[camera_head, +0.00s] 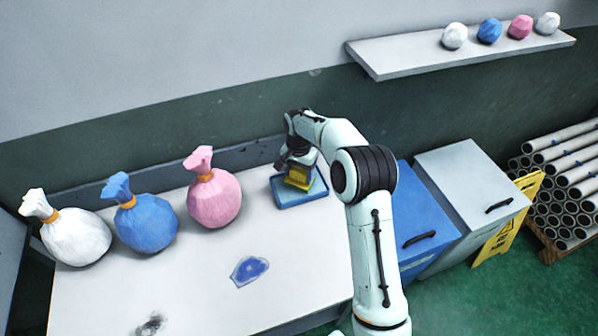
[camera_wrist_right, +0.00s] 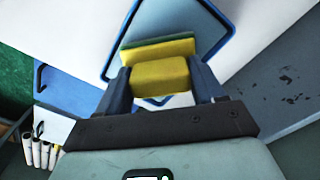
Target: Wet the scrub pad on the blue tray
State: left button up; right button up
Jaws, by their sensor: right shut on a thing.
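The scrub pad (camera_head: 299,177) is yellow; in the wrist view its wide part (camera_wrist_right: 158,50) has a green layer along the far edge. A yellow block (camera_wrist_right: 160,77), seemingly its raised grip, sits between the fingers. My right gripper (camera_head: 295,163) is shut on this pad and points down over the blue tray (camera_head: 290,201). The tray's blue rim (camera_wrist_right: 214,52) shows around the pad in the wrist view. Whether the pad touches the tray floor I cannot tell. My left gripper is out of view.
On the white table (camera_head: 200,282) are white (camera_head: 77,238), blue (camera_head: 148,223) and pink (camera_head: 215,200) tied bags left of the tray. A blue patch (camera_head: 250,270) and dark smudge (camera_head: 151,324) mark the tabletop. Blue (camera_head: 415,220) and grey (camera_head: 465,180) lidded bins stand right.

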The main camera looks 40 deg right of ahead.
aim_at(298, 170)
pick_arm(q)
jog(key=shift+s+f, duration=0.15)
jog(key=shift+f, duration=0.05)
pick_arm(e)
jog(key=shift+f, duration=0.5)
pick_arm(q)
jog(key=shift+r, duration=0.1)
pick_arm(e)
jog(key=shift+f, duration=0.1)
dwell(1.2)
jog(key=shift+w+r+p, duration=0.1)
jog(key=shift+r+p, duration=0.75)
jog(key=shift+r, duration=1.3)
jog(key=shift+r+p, duration=0.5)
jog(key=shift+r, duration=0.95)
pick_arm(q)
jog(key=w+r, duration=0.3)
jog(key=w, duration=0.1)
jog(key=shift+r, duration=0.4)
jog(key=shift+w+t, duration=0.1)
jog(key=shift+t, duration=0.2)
pick_arm(e)
jog(key=shift+s, duration=0.2)
